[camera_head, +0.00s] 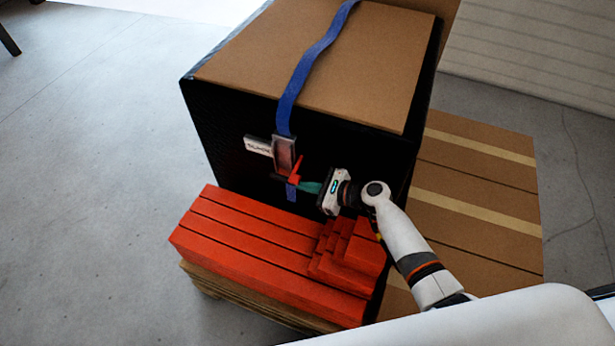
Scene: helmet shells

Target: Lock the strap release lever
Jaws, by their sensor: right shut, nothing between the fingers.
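The strap release lever (297,167) is a small red piece on the metal strap buckle (284,153). The buckle sits on the dark front side of a large box (222,125). A blue strap (306,66) runs over the brown top of the box and down to the buckle, and its end hangs just below. My right gripper (304,186) is shut and empty, with its greenish fingertips right by the lower end of the lever. I cannot tell whether they touch it. My left gripper is not in view.
Red stacked blocks (255,245) rest on a wooden pallet (255,303) in front of the box, below my right gripper. Brown cartons (475,180) with pale tape stand to the right. The grey floor (90,170) at left is clear.

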